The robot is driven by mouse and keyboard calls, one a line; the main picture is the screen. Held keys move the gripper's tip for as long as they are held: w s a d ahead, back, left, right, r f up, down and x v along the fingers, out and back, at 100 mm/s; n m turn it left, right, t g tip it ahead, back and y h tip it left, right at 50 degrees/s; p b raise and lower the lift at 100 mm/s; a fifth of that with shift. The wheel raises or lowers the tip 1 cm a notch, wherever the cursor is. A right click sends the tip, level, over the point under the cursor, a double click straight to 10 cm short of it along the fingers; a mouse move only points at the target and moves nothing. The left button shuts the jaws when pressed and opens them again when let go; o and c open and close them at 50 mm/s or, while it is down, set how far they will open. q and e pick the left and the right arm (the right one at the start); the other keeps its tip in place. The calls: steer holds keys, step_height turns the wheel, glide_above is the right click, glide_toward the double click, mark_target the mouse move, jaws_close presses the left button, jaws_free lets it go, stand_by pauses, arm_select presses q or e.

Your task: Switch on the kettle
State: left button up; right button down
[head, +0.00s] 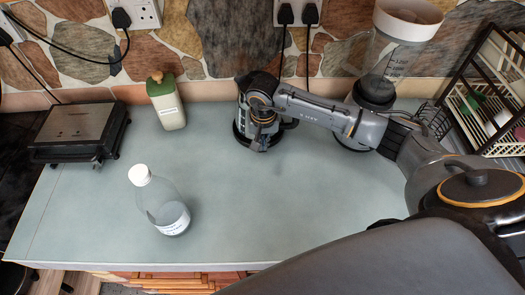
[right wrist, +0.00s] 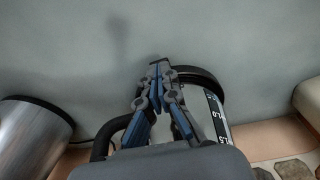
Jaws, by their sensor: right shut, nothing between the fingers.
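The kettle (head: 242,117) stands on the worktop near the back wall, with a black base and a marked water gauge. My right arm and right gripper (head: 262,143) cover much of it. In the right wrist view the right gripper (right wrist: 158,64) is shut and empty, its fingers pointing down beside the kettle's dark handle (right wrist: 103,137). The gauge (right wrist: 214,118) shows just right of the fingers. The fingertips are close to the lower part of the kettle; I cannot tell whether they touch it. The switch is not discernible. My left gripper is not in view.
A dish rack (head: 480,95) is at the far right. The middle front of the worktop (head: 270,220) is clear.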

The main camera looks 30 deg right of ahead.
steer(key=shift+f, duration=0.25)
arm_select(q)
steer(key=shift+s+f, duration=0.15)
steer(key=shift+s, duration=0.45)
arm_select(e)
step_height(320, 180, down, 2)
steer(key=shift+f+b, duration=0.1)
steer(key=shift+b, duration=1.1)
steer(key=shift+r, duration=0.2)
steer(key=shift+s+a+r+p, duration=0.1)
steer(key=shift+s+r+p, duration=0.1)
steer(key=shift+p, duration=0.15)
steer(key=shift+s+a+r+p, duration=0.15)
steer(key=shift+s+a+p, duration=0.05)
steer(key=shift+s, duration=0.25)
steer(key=shift+s+a+r+p, duration=0.15)
steer(key=shift+s, duration=0.3)
steer(key=shift+s+a, duration=0.15)
steer(key=shift+s, duration=0.2)
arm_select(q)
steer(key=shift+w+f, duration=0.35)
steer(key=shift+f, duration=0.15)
